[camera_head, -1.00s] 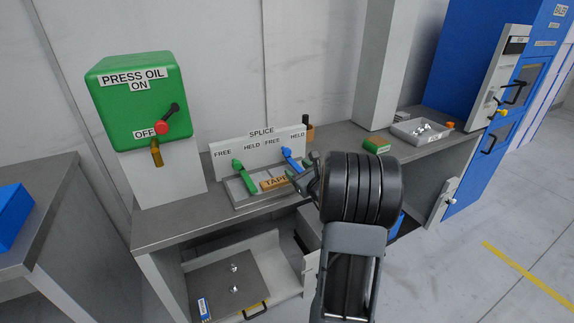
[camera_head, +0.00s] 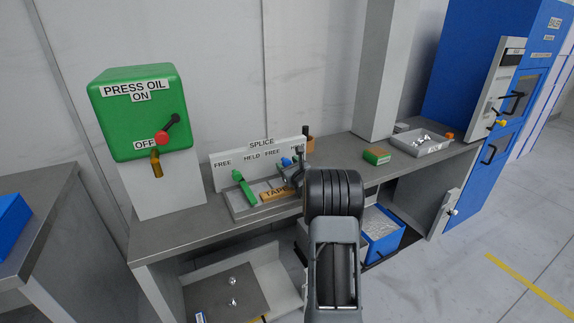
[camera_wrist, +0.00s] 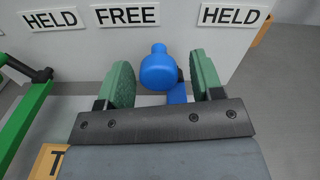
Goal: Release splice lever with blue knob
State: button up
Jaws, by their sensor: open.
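The blue knob (camera_wrist: 158,68) tops the blue lever (camera_wrist: 178,93) of the splice fixture (camera_head: 222,180). In the wrist view it stands between my gripper's (camera_wrist: 162,76) two green pads, with a narrow gap on the left and a wider one on the right. My gripper is open around the knob. The knob appears under the FREE label (camera_wrist: 128,15), left of the right HELD label (camera_wrist: 232,15). In the head view, my gripper (camera_head: 292,168) hides most of the lever; a bit of the blue knob (camera_head: 286,162) shows.
The green lever (camera_head: 245,189) stands left of my gripper, with the TAPE block (camera_head: 273,192) between them. The green press oil box (camera_head: 134,112) is further left.

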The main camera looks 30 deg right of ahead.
jog(key=shift+w, duration=0.4)
jog(key=c, duration=0.9)
jog(key=b, duration=0.1)
jog(key=n+b, duration=0.1)
jog(key=b, duration=0.1)
jog(key=shift+a+f, duration=0.15)
jog(key=shift+f, duration=0.2)
jog(key=shift+r, duration=0.2)
jog(key=o, duration=0.9)
jog(key=shift+s, duration=0.1)
jog(key=s, duration=0.4)
jog(key=s+a, duration=0.1)
jog(key=s, duration=0.4)
jog(key=s+a, duration=0.1)
jog(key=s, duration=0.3)
jog(key=shift+s, duration=0.3)
